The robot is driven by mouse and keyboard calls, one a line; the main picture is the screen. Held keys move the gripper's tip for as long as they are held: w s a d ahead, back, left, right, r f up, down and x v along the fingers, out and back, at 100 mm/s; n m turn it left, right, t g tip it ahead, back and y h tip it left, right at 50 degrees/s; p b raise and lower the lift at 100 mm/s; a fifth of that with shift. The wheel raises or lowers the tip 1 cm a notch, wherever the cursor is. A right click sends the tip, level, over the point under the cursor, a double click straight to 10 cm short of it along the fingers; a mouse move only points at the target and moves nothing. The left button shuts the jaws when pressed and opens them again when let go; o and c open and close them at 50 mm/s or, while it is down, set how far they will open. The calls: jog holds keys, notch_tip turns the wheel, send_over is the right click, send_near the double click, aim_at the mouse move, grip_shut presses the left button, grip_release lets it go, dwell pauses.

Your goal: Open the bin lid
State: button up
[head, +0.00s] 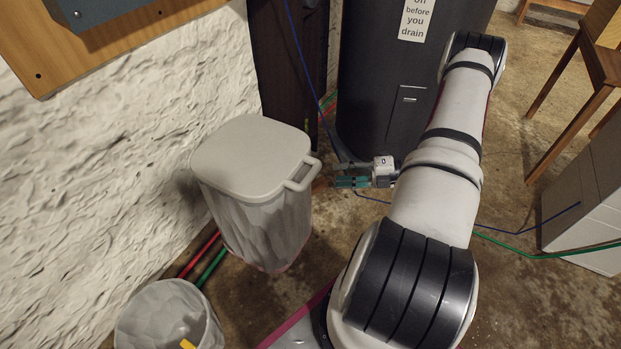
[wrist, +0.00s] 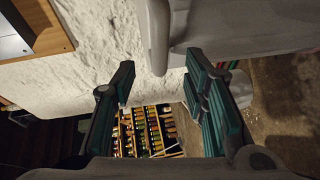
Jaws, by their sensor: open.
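The grey bin (head: 255,220) stands by the rough white wall, and its pale grey lid (head: 250,155) lies closed on top. A loop handle (head: 303,176) juts from the lid's right side. My gripper (head: 340,174) is just right of the handle, open, with a visible gap between them. In the wrist view, a pale part that looks like the handle (wrist: 156,38) shows ahead of the teal fingers of my gripper (wrist: 160,65). A larger pale surface, probably the lid (wrist: 245,25), fills the top right there. Nothing is between the fingers.
A dark tank (head: 400,100) stands behind my gripper, with a dark post (head: 290,60) to its left. A smaller grey bin (head: 170,315) is at the lower left. Red and green hoses (head: 205,260) and blue cords cross the floor. Shelved jars (wrist: 150,130) show in the wrist view.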

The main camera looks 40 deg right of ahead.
aim_at(311, 176)
jog(key=b+x, duration=0.1)
jog(key=x, duration=0.8)
jog(key=shift+w+a+f+b, duration=0.1)
jog(key=shift+w+a+b, duration=0.1)
jog(key=shift+b, duration=0.15)
grip_shut()
